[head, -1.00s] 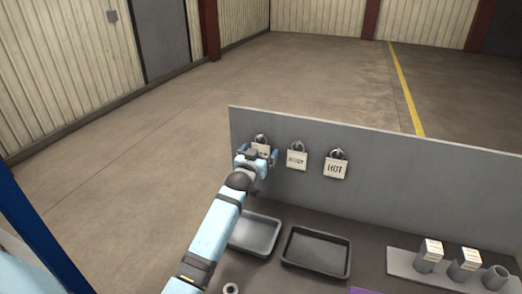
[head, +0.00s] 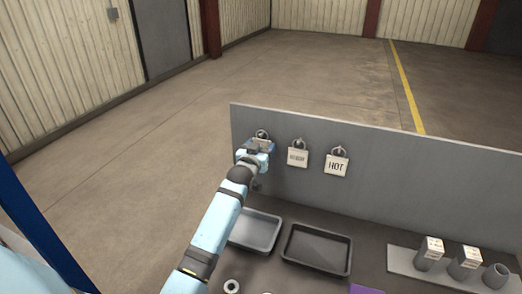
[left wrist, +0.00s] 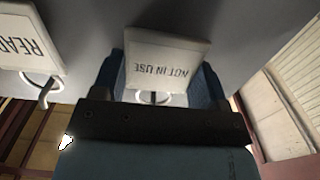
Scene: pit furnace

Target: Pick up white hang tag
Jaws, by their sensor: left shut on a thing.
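A white hang tag (left wrist: 165,55) reading "NOT IN USE" sits between the blue fingers of my left gripper (head: 261,147). The fingers are shut on its two sides. Its ring shows below it in the left wrist view, where the lettering is upside down. In the head view the gripper hides most of this tag at the left end of the grey panel. A second white tag (head: 297,157) hangs to its right, and it reads "READY" in the left wrist view (left wrist: 28,42). A third white tag (head: 336,164) reads "HOT". My right gripper is not in view.
The upright grey panel (head: 430,175) stands behind the bench. A light grey tray (head: 276,229) and a dark tray (head: 348,245) lie below the tags. A rack (head: 405,262) with cylinders and small white boxes is at the right.

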